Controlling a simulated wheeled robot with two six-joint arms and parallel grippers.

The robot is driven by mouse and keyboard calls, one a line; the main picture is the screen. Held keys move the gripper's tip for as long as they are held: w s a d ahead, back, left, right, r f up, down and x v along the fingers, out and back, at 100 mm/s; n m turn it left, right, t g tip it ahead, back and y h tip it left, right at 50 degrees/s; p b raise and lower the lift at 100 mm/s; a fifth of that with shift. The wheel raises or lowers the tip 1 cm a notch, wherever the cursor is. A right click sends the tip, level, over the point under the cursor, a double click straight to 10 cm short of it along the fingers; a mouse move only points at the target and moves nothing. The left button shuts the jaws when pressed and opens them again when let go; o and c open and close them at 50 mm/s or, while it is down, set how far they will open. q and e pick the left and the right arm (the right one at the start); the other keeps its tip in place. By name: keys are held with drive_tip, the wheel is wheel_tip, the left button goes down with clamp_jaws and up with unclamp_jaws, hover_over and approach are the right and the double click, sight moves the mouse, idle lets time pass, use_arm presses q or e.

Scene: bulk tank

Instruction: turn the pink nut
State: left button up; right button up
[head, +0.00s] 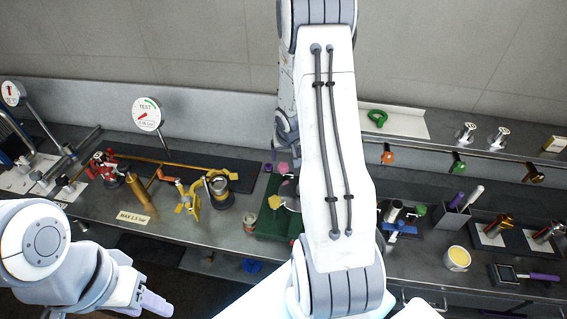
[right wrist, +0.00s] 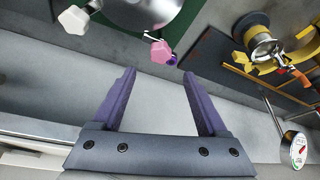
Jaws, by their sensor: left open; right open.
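The pink nut (head: 283,168) shows in the head view just left of my right arm, on the green-based fitting. In the right wrist view the pink nut (right wrist: 160,51) sits at the edge of a round metal body (right wrist: 145,8), with a purple part (right wrist: 171,58) close beside it. My right gripper (right wrist: 158,74) is open and empty, its purple fingers pointing towards the nut, with the nut between their lines but beyond the tips. My left gripper (head: 148,306) is open and empty at the lower left, away from the nut.
A white hex nut (right wrist: 73,19) is on the same metal body. A test gauge (head: 147,114) stands behind.

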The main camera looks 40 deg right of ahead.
sight(283, 166)
drive_tip(key=b+x, duration=0.4)
drive_tip(key=x, duration=0.4)
drive_tip(key=shift+f, duration=0.35)
clamp_jaws()
